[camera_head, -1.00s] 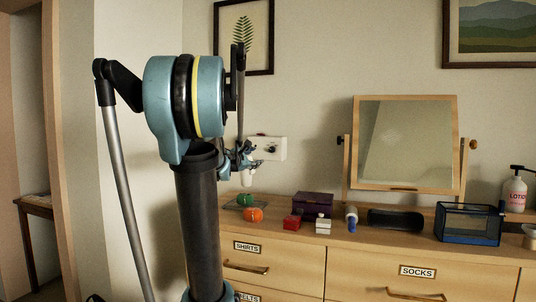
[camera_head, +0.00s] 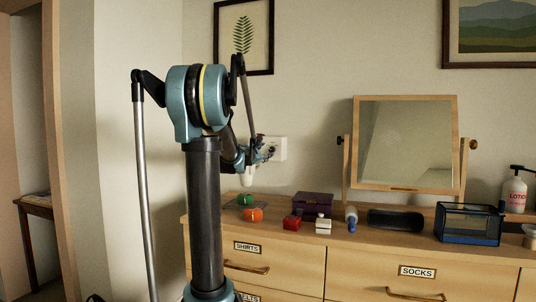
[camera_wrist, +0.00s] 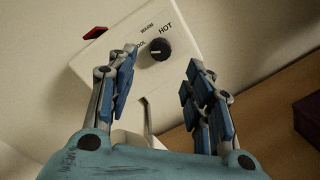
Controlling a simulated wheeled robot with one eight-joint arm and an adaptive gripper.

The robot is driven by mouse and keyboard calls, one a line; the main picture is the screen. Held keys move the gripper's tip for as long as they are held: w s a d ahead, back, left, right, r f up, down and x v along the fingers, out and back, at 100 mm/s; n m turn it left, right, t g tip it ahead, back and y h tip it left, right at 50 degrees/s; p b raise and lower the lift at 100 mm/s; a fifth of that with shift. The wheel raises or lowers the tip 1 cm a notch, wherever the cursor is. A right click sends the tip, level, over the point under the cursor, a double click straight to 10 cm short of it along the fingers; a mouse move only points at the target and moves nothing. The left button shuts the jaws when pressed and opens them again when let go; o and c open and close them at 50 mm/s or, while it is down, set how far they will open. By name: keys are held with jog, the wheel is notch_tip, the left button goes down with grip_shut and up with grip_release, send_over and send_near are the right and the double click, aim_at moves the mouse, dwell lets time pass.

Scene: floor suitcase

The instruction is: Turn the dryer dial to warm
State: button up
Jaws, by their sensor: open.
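The white dryer box (camera_head: 281,147) is mounted on the wall above the left end of the dresser. In the wrist view, the box (camera_wrist: 185,30) shows a round black dial (camera_wrist: 159,48) with the labels COOL, WARM and HOT around it. I cannot tell surely where the dial points. My gripper (camera_wrist: 162,62) is open and empty, with its blue-padded fingers on either side of the dial's line of sight. The fingers look apart from the dial. In the head view my gripper (camera_head: 263,152) is in front of the box's left part and largely hides the dial.
A red piece (camera_wrist: 95,33) shows at the box's edge. The dresser top (camera_head: 285,229) below holds a green item (camera_head: 245,199), an orange item (camera_head: 251,215), a purple box (camera_head: 313,203), small red and white boxes and a mirror (camera_head: 405,140).

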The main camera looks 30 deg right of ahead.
aim_at(271, 150)
jog(key=shift+x, duration=3.55)
jog(key=c, duration=1.1)
